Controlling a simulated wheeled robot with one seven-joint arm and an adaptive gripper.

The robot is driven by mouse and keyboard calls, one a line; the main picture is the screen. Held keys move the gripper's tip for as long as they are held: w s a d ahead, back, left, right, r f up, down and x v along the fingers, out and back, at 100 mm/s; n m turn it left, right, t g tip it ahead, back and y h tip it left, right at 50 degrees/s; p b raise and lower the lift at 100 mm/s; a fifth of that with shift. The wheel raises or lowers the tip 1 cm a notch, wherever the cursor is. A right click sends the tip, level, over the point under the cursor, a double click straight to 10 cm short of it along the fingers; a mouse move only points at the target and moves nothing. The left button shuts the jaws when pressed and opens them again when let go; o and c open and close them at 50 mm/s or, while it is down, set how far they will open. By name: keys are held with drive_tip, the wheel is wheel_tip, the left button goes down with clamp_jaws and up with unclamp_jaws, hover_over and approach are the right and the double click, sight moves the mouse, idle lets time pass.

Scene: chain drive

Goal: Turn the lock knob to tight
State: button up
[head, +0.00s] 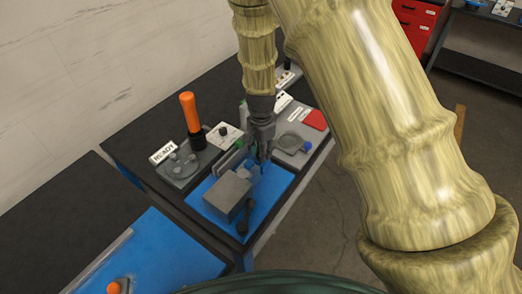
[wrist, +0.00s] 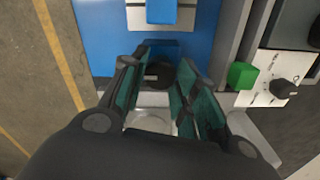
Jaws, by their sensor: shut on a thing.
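My gripper (head: 262,134) reaches down over the blue mat on the bench, beside a grey block. In the wrist view, its teal-padded fingers (wrist: 160,88) stand on both sides of a black round knob, the lock knob (wrist: 158,72), and are shut on it. The knob has a small pale mark on its face. Its lower part is hidden by the fingers. In the head view the gripper hides the knob, and I cannot read whether it stands at tight.
A grey block (head: 228,195) and a black lever (head: 244,216) are on the blue mat (head: 275,188). A white plate with another black knob (wrist: 284,88) and a green block (wrist: 242,75) lie right in the wrist view.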

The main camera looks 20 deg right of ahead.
drive_tip(key=o, duration=1)
wheel_tip(320, 180, up, 12)
idle(0.4)
